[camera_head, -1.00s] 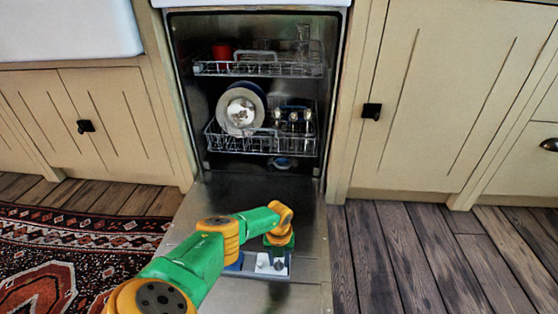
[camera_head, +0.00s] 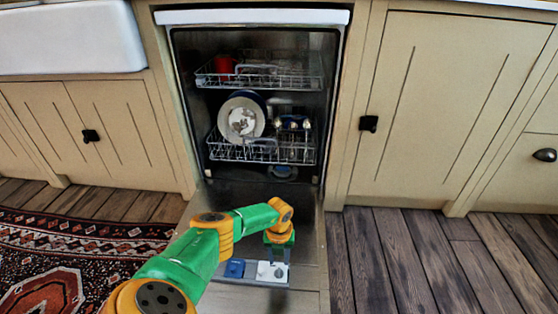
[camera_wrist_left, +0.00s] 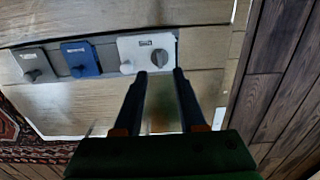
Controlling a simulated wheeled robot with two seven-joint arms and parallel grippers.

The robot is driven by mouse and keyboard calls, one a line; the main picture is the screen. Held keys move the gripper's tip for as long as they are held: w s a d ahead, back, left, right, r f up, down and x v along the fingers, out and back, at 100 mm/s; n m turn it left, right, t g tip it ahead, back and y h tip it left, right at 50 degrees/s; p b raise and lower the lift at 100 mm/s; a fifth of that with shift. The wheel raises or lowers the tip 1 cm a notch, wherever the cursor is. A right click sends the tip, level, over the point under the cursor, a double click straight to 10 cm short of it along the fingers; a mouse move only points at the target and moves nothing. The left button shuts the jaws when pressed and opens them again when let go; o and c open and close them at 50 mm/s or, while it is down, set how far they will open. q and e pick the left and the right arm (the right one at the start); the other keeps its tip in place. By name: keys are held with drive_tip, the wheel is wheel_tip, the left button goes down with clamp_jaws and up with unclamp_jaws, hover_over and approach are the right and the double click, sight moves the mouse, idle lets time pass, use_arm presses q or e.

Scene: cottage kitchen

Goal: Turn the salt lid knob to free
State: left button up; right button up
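The open dishwasher door (camera_head: 307,262) carries a row of small lids on its inner face. A white panel (camera_wrist_left: 131,45) with a round grey knob (camera_wrist_left: 160,58) is at the right of the row in the left wrist view. The white panel also shows in the head view (camera_head: 281,281). I cannot read a salt label on it. My left gripper (camera_wrist_left: 163,72) is open, its fingertips just short of the grey knob and either side of it, with nothing between them. In the head view the left gripper (camera_head: 280,249) is over the white panel. My right gripper is not in view.
A blue lid (camera_head: 235,268) sits left of the white panel, and a grey lid (camera_wrist_left: 34,64) lies further left. The lower rack (camera_head: 225,153) holds plates (camera_head: 240,120). A patterned rug (camera_head: 70,260) lies at left; the wooden floor at right is clear.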

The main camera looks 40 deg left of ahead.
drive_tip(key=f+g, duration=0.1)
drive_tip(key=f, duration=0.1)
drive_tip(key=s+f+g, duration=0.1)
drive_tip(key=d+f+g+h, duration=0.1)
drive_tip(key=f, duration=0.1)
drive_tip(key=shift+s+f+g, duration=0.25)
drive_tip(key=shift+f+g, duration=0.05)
